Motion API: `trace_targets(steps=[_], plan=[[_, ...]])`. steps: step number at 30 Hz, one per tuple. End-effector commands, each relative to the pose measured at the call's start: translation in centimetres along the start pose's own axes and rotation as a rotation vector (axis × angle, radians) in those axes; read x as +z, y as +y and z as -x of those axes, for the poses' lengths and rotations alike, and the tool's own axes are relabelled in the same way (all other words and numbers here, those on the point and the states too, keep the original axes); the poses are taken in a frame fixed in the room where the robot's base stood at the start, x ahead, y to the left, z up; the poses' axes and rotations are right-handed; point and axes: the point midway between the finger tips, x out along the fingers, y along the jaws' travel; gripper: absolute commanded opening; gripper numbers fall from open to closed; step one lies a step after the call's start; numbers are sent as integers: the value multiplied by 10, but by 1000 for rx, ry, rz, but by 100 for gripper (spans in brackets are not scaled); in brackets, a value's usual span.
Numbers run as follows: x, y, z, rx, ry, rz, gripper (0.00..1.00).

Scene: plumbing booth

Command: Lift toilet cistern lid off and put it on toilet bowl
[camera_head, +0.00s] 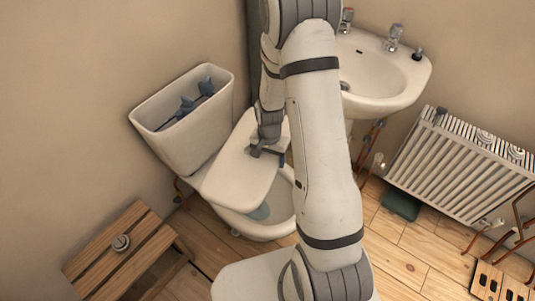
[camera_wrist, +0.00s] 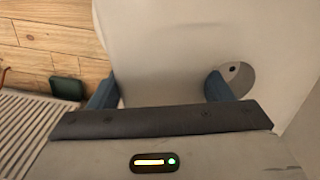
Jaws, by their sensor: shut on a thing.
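The cistern lid (camera_head: 228,184) is a flat, off-white slab, off the cistern. My gripper (camera_head: 268,152) is shut on its right side in the head view. The lid covers the back part of the toilet bowl (camera_head: 283,214); I cannot tell whether it touches the bowl. The front of the bowl shows open, with water inside. The cistern (camera_head: 195,135) stands open on the left, its inner fittings visible. In the wrist view, the blue fingers of my gripper (camera_wrist: 160,92) stand either side of the lid's pale surface (camera_wrist: 160,45).
A washbasin (camera_head: 385,78) is at upper right, and a white radiator (camera_head: 465,165) is on the right. A dark green object (camera_head: 400,205) lies on the wooden floor by the radiator.

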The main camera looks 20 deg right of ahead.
Motion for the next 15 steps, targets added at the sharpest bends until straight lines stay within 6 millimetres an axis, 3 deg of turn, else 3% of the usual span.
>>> trace_targets(steps=[1,6,15], plan=[[0,2,-21,-2,2,-25,2],[1,7,-57,-3,3,-111,2],[4,15,-106,-3,3,-235,2]])
